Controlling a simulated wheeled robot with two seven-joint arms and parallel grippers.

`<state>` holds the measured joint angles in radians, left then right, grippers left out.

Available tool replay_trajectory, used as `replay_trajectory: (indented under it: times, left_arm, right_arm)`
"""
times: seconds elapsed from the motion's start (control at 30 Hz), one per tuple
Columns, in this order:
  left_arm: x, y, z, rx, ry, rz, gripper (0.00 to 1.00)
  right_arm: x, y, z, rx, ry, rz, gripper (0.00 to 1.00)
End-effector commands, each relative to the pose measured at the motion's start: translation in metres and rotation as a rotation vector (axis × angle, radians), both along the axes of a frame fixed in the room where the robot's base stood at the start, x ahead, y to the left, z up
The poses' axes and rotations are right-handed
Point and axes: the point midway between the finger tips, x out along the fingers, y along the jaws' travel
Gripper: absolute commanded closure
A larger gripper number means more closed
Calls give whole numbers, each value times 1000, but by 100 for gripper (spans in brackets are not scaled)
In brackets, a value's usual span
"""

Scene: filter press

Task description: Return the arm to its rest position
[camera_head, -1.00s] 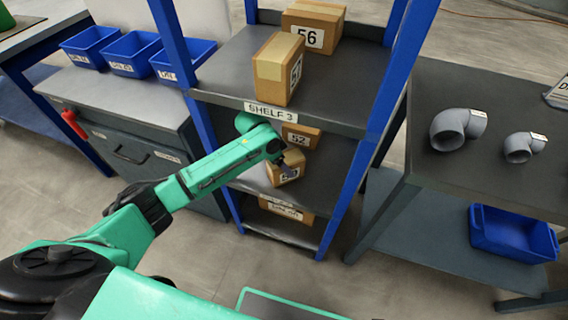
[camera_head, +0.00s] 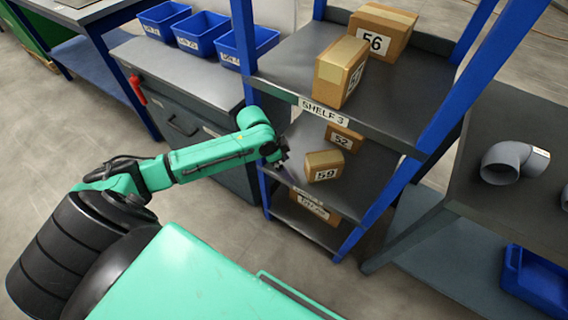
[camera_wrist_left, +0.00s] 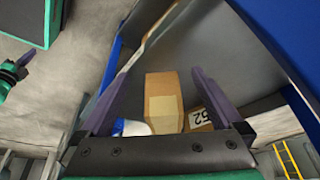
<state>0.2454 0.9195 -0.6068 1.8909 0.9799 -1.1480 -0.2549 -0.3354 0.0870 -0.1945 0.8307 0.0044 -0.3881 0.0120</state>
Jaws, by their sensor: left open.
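My left arm comes in from the left in the head view, and its gripper (camera_head: 280,160) is at the left side of the shelf rack's middle level. In the left wrist view the two purple fingers (camera_wrist_left: 158,105) are spread apart with nothing held between them. Box 59 (camera_head: 324,165) sits on the middle shelf, to the right of the gripper and apart from it. A brown box (camera_wrist_left: 163,100) shows beyond the fingers in the wrist view. Box 52 (camera_head: 343,138) stands behind box 59; its label also shows in the wrist view (camera_wrist_left: 200,118). My right gripper is out of view.
The blue-post rack (camera_head: 248,60) holds box 56 (camera_head: 382,32) and another box (camera_head: 341,70) on its top shelf. A cabinet with blue bins (camera_head: 203,34) stands left. A table with a grey pipe elbow (camera_head: 512,160) stands right. Open floor lies in front of the rack.

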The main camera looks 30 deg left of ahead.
Motion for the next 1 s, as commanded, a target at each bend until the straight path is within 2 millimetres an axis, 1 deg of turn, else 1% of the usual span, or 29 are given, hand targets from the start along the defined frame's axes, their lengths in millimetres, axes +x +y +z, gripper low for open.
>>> replay_trajectory:
  times: [0.03,0.13,0.6,0.67,0.77,0.8,0.87,0.93,1.0]
  left_arm:
    - [-4,5,1,2,1,0,0]
    - [-8,8,0,0,0,-1,0]
    - [-8,8,0,-1,0,-1,0]
    - [-11,0,-2,-6,2,-6,0]
    - [-29,-34,-6,-29,1,-17,0]
    - [-37,-49,-6,-39,-2,-7,0]
    - [-50,-65,-3,-50,-10,27,0]
    - [-63,-73,2,-54,-17,93,0]
    - [-75,-71,8,-51,-19,172,0]
  right_arm:
    - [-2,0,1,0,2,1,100]
    - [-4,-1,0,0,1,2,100]
    - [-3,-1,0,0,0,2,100]
    - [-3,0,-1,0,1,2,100]
    - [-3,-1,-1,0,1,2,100]
    - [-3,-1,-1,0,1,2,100]
    - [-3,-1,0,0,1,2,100]
    - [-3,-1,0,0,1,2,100]
    - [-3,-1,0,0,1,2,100]
